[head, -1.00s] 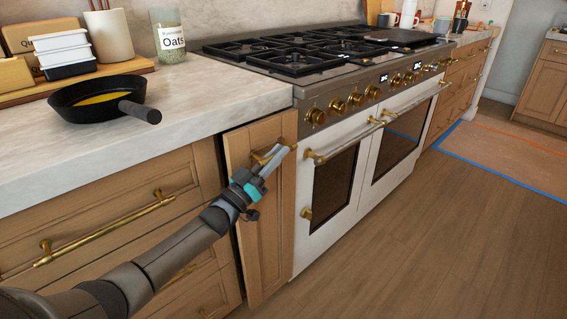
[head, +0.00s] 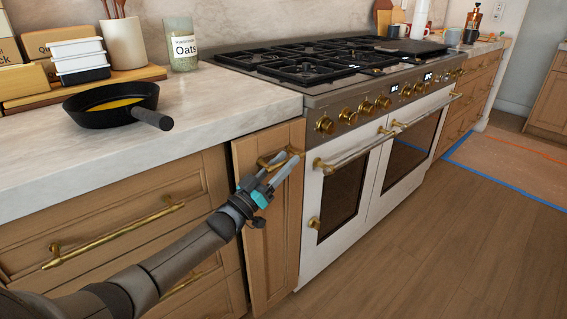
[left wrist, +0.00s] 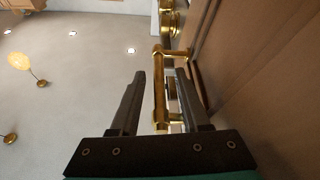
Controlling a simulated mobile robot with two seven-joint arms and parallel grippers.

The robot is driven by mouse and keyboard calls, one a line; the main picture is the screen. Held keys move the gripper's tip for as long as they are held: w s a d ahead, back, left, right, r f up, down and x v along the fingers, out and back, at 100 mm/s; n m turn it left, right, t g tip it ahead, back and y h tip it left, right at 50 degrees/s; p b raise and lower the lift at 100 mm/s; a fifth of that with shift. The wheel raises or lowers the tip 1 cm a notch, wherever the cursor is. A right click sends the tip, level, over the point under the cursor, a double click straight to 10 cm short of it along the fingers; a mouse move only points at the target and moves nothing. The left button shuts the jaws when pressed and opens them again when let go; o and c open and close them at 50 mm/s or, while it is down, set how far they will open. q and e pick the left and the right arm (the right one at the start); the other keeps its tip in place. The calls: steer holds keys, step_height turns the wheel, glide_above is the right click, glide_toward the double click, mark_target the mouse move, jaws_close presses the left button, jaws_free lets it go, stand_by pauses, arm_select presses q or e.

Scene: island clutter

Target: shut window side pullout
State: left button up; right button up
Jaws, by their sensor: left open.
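The pullout (head: 281,225) is a narrow wooden front with a brass bar handle (head: 270,161), just left of the oven in the head view. It stands slightly proud of the cabinets, with a dark gap along its left edge. My left gripper (head: 282,168) is open at the handle, its fingers pointing up and right. In the left wrist view the brass handle (left wrist: 160,92) lies between the two spread fingers of my left gripper (left wrist: 161,73); I cannot tell whether either finger touches it. My right gripper is not in view.
Left of the pullout are wooden drawers (head: 60,226) with brass handles. A black pan (head: 97,117) sits on the marble counter (head: 215,118) above, its handle near the edge. The white oven (head: 313,258) adjoins on the right. The floor (head: 440,250) in front is clear.

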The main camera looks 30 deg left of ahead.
arm_select(q)
steer(key=shift+s+f, duration=0.1)
steer(key=shift+s, duration=0.15)
steer(key=shift+p+v, duration=0.6)
steer(key=shift+v, duration=0.4)
steer(key=p+v, duration=0.3)
steer(key=v, duration=0.9)
steer(key=shift+s, duration=0.3)
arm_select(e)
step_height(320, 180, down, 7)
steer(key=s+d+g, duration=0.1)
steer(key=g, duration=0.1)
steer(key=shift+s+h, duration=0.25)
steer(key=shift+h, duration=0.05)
arm_select(q)
steer(key=shift+a+f, duration=0.15)
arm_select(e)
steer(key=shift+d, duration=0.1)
